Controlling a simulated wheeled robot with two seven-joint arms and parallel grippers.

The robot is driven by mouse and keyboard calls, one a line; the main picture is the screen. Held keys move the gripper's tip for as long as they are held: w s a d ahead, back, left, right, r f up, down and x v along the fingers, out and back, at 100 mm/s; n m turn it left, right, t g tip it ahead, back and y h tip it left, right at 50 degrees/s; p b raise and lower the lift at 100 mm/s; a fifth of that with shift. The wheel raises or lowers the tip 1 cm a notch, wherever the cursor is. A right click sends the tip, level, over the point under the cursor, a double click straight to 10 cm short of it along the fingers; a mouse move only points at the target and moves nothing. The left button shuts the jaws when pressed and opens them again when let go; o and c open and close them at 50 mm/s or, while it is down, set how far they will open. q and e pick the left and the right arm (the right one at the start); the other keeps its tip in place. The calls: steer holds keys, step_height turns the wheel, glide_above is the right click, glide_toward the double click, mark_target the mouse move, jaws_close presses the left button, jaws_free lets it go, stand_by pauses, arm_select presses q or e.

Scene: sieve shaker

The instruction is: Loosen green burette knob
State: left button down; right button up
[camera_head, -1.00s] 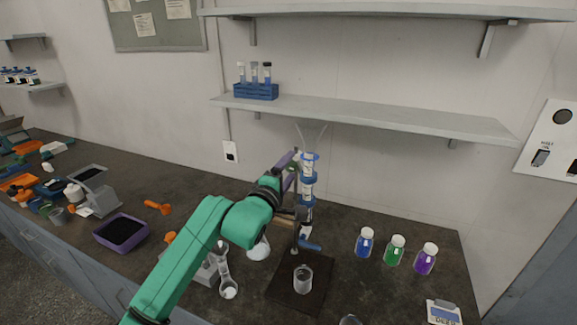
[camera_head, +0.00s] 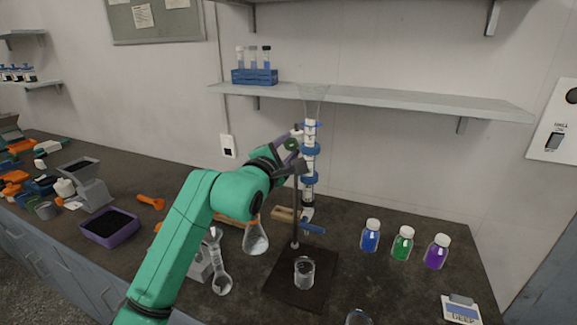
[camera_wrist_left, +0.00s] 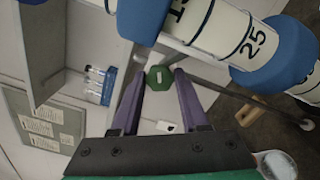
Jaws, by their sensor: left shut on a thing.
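The green knob (camera_wrist_left: 159,78) shows in the left wrist view between the two purple fingertips of my left gripper (camera_wrist_left: 160,82), which is shut on it. In the head view the green knob (camera_head: 291,144) is small and partly hidden by the gripper. It sits just left of the upright burette (camera_head: 310,165), a white tube with blue rings and a clear funnel top. Black numbers on the burette show close up in the left wrist view (camera_wrist_left: 215,22). My right gripper is in neither view.
A beaker (camera_head: 304,272) stands on the dark stand base (camera_head: 325,282) below the burette. Flasks stand left of it. Blue (camera_head: 370,236), green (camera_head: 402,244) and purple (camera_head: 436,252) bottles stand at the right. A wall shelf (camera_head: 430,104) runs behind. Counter between base and bottles is clear.

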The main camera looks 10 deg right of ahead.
arm_select(q)
steer(key=shift+c, duration=2.2)
jaws_free()
steer(key=shift+s+a, duration=0.1)
steer(key=shift+s+a+f, duration=0.15)
steer(key=shift+s, duration=0.1)
steer(key=b+v, duration=0.5)
steer(key=v, duration=0.8)
steer(key=shift+s+a+b, duration=0.2)
steer(key=shift+s+b, duration=0.15)
steer(key=shift+b, duration=0.05)
